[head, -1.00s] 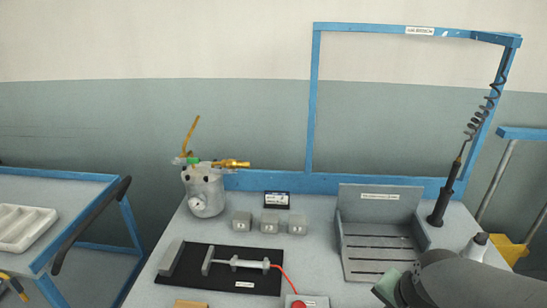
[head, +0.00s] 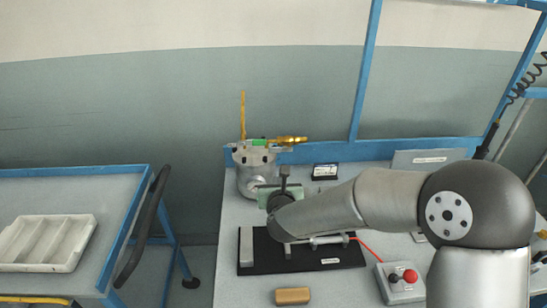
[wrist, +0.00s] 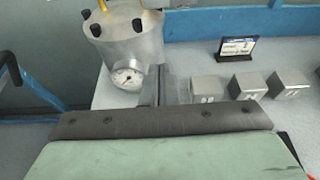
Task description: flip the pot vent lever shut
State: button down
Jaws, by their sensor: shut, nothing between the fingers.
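The grey metal pot (head: 252,180) stands at the back left of the bench, with a round dial gauge (wrist: 127,76) on its front. A yellow lever (head: 243,116) stands upright on the pot's top. A brass-coloured fitting (head: 292,140) points right beside a green piece. In the wrist view only the base of a yellow part (wrist: 102,5) shows at the top edge. My gripper (head: 284,171) is shut and empty, just in front and to the right of the pot, below the lever. In the wrist view its dark fingers (wrist: 165,88) are together, right of the gauge.
Small grey blocks (wrist: 246,86) sit right of my fingers, with a small display (wrist: 237,48) behind. A black mat with a metal fixture (head: 258,262), a red-button box (head: 402,283) and a tan block (head: 293,296) lie in front. A blue frame (head: 366,70) rises behind.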

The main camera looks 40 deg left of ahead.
aim_at(275, 150)
jog(key=shift+w+d, duration=0.1)
jog(key=p+x, duration=0.3)
jog(key=x, duration=0.7)
jog(key=shift+p, duration=0.35)
notch_tip(275, 150, up, 4)
jog(key=shift+p, duration=1)
jog(key=shift+s+f+b, duration=0.1)
jog(key=shift+s+b, duration=0.1)
jog(key=shift+b, duration=0.35)
